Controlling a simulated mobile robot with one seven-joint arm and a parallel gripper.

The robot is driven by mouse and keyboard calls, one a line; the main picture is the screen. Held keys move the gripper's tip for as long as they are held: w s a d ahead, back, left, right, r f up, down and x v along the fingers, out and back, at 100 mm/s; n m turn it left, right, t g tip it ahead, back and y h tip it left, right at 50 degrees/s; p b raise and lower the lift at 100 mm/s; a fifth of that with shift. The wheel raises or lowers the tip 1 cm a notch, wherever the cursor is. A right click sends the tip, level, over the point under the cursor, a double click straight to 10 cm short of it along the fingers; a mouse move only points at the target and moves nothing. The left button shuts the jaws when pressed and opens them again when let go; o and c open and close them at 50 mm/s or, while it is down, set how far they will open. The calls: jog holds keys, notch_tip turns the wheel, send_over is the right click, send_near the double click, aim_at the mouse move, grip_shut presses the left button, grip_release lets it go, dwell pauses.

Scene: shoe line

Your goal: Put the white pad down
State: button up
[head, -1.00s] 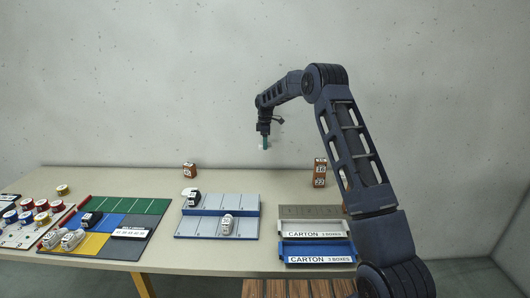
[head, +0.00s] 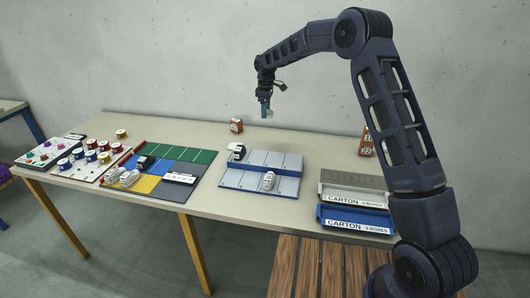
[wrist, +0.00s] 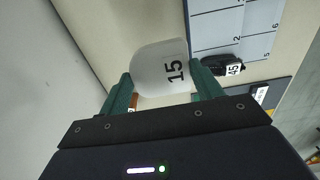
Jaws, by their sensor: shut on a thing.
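The white pad, a rounded piece marked 15, shows in the wrist view (wrist: 155,68) between the green fingers. In the head view the pad (head: 270,113) is small and partly hidden by a finger. My gripper (head: 266,110) is shut on it and holds it in the air, well clear of the table. The gripper's fingers also show in the wrist view (wrist: 162,85).
Carton trays (head: 355,208) stand at right. A coloured mat (head: 200,157) with shoes and several spools lie left. Brown blocks (head: 236,125) stand behind.

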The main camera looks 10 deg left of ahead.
jog(key=shift+s+a+f, duration=0.2)
jog(key=shift+f, duration=0.1)
notch_tip(320, 180, down, 19)
jog(key=shift+f, duration=0.2)
jog(key=shift+f, duration=0.1)
dwell(0.3)
jog(key=o, duration=1)
notch_tip(320, 180, up, 12)
jog(key=shift+r, duration=0.15)
jog(key=shift+r, duration=0.1)
